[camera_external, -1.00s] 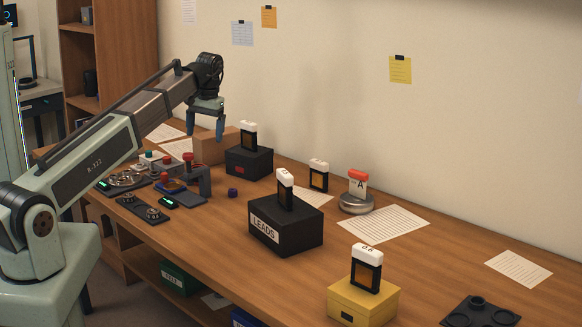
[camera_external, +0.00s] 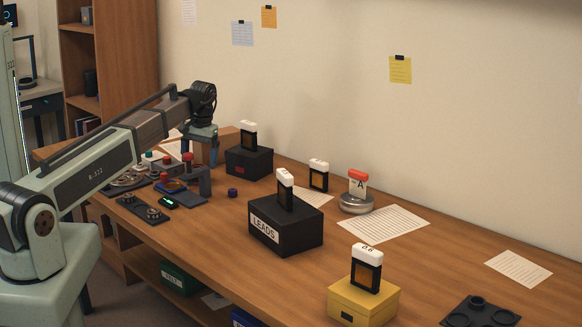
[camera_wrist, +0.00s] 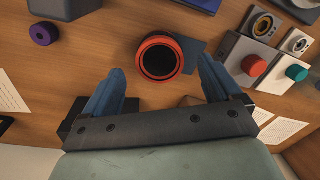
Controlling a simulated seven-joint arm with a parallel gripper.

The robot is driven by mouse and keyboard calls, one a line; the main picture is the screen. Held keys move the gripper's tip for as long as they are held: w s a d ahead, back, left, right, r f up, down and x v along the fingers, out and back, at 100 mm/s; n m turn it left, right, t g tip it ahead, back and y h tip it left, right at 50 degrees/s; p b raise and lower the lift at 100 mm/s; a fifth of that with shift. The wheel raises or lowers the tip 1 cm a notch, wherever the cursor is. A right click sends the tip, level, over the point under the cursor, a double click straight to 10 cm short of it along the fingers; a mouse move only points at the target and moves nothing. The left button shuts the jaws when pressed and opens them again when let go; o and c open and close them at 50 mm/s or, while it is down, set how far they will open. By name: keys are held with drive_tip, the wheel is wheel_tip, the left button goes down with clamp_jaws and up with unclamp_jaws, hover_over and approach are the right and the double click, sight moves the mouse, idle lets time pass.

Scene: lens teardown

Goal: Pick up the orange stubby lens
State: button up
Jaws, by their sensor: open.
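The orange stubby lens (camera_wrist: 160,58) shows in the wrist view as a red-orange ring around a dark round opening, seen from above on the wooden bench. My gripper (camera_wrist: 160,66) is open and empty, with one blue finger on each side of the lens in that view. Whether the fingers are level with the lens or above it I cannot tell. In the external view my gripper (camera_external: 201,158) is low over the far left of the bench, beside a red-topped upright piece (camera_external: 188,158). I cannot tell for sure that this piece is the lens.
A red button (camera_wrist: 254,65) and a teal button (camera_wrist: 297,73) stand right of the lens in the wrist view. A purple ring piece (camera_wrist: 43,33) lies to the left. In the external view a black box (camera_external: 249,162) stands close to my gripper's right, and a LEADS box (camera_external: 300,233) farther off.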

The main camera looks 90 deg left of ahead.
drive_tip(key=shift+s+a+f, duration=0.1)
drive_tip(key=shift+s+f, duration=0.05)
drive_tip(key=shift+f, duration=1.15)
drive_tip(key=shift+s+a+f, duration=0.1)
drive_tip(key=shift+f, duration=1.15)
drive_tip(key=c, duration=1.2)
drive_tip(key=shift+r, duration=0.15)
